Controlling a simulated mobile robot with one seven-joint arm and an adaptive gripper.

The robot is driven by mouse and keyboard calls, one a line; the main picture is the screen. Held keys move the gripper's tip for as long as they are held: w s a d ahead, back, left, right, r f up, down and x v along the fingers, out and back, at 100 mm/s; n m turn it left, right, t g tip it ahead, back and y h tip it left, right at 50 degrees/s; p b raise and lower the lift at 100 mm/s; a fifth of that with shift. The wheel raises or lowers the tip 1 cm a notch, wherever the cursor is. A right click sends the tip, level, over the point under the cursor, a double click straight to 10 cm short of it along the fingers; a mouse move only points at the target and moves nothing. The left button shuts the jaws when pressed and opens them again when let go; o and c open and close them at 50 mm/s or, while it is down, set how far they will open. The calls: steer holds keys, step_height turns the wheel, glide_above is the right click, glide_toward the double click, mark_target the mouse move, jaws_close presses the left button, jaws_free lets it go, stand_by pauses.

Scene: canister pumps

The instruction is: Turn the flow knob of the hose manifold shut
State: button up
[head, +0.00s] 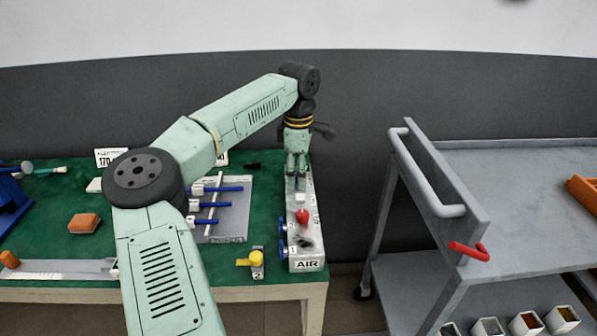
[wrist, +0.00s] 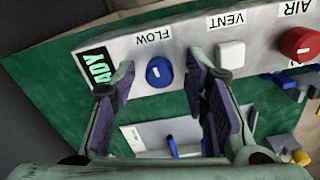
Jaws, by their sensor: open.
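The blue round knob (wrist: 159,71) marked FLOW sits on a pale panel (wrist: 195,42) in the wrist view. The panel also shows in the head view (head: 306,265), where its front end reads AIR. My gripper (wrist: 163,92) is open and empty, with one finger on each side of the FLOW knob in the picture. I cannot tell how far the fingertips are above the panel. In the head view my gripper (head: 297,172) points down over the panel's far end and hides the FLOW knob.
Next to FLOW are a white VENT button (wrist: 230,54) and a red knob (wrist: 298,44). A plate with blue-handled valves (head: 222,228) lies left of the panel. A yellow knob (head: 257,258) is near the front edge. A grey cart (head: 480,190) stands right, across a gap.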

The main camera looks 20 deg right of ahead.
steer(key=shift+c, duration=0.5)
jaws_close()
steer(key=shift+n, duration=0.3)
steer(key=n, duration=0.2)
steer(key=shift+n, duration=0.3)
steer(key=n, duration=0.4)
steer(key=shift+n, duration=0.3)
steer(key=n, duration=0.4)
steer(key=shift+n+b, duration=0.3)
steer(key=shift+n, duration=1.8)
